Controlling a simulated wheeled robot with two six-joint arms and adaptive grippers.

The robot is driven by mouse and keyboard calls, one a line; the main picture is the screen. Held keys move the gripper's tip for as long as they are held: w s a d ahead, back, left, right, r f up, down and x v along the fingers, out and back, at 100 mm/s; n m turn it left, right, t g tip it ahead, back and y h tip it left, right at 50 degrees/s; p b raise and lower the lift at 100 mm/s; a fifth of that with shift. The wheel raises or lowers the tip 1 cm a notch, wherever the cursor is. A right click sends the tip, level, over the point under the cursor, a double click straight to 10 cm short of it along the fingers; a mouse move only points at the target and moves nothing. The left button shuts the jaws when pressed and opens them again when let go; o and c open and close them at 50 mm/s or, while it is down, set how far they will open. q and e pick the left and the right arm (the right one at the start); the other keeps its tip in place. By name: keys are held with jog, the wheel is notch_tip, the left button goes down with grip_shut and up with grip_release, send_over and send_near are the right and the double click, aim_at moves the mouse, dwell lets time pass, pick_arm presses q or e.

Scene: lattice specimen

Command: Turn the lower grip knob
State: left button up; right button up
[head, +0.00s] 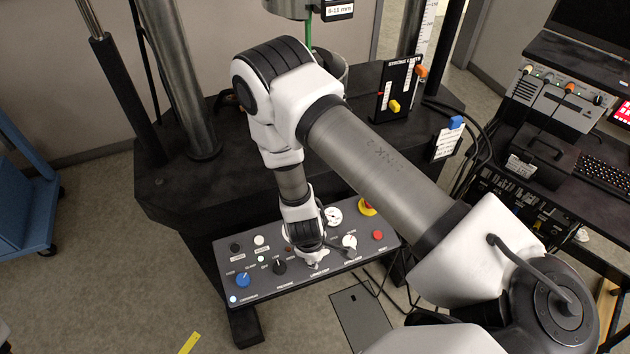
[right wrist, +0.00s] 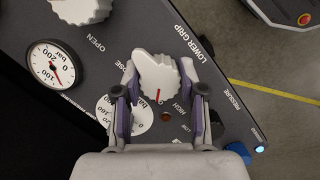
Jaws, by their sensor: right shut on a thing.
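The lower grip knob (right wrist: 158,76) is a white ribbed knob with a pointed lobe and a red mark, beside the "LOWER GRIP" lettering in the right wrist view. Its lobe points up and slightly left there. My right gripper (right wrist: 157,86) is shut on it, one purple-padded finger on each side. In the head view my right gripper (head: 306,248) reaches down to the control panel (head: 268,292) and mostly hides the knob. My left gripper is not in view.
A second white knob (head: 350,241) and a red button (head: 378,235) are to the right of my gripper on the panel. A blue knob (head: 242,280) and black knob (head: 279,267) are to its left. A gauge (right wrist: 57,65) is nearby.

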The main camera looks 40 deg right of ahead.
aim_at(311, 270)
jog(key=shift+s+n, duration=0.15)
jog(key=shift+n, duration=0.35)
jog(key=o, duration=1.1)
jog(key=shift+o, duration=0.2)
jog(key=shift+r, duration=0.4)
jog(key=v, duration=1.1)
jog(key=shift+s+a, duration=0.15)
